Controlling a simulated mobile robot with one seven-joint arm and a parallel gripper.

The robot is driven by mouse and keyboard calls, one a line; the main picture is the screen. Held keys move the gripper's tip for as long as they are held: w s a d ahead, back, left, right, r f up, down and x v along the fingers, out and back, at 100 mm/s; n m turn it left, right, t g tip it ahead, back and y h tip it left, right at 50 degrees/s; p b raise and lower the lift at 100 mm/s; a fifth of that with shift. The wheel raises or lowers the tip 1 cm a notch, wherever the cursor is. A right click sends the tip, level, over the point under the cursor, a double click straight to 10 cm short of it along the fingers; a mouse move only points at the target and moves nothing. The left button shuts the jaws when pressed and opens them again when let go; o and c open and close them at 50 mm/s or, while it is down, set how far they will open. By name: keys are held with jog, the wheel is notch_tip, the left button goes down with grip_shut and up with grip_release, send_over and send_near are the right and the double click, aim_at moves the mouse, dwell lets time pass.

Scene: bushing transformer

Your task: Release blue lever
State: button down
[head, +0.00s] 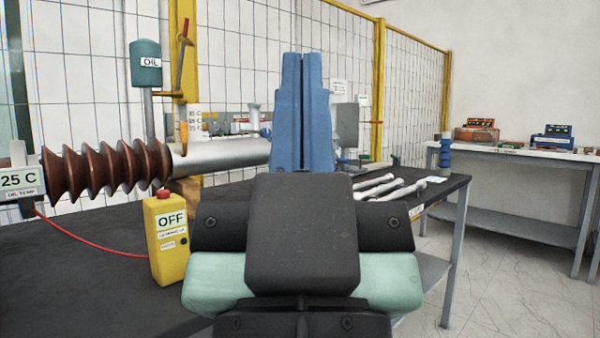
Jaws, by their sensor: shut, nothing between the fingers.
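My gripper (303,62) points away from me in the middle of the head view, its two blue fingers shut together and empty. The bushing, with brown ribbed insulator (105,172) and silver tube (222,154), lies across the bench to the left of the fingers. A small blue part (266,133) shows at the tube's right end, just left of the fingers; I cannot tell whether it is the blue lever. No blue lever is clearly seen, and the area behind my gripper is hidden.
A yellow OFF box (166,240) with a red button stands on the dark bench (60,275), left of my gripper. Several wrenches (400,188) lie at right. A green OIL cup (146,63) stands behind the bushing. A second table (520,152) is at far right.

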notch_tip(320, 180, up, 37)
jog(key=p, duration=3.4)
jog(key=shift+p, duration=0.3)
jog(key=shift+f, duration=0.15)
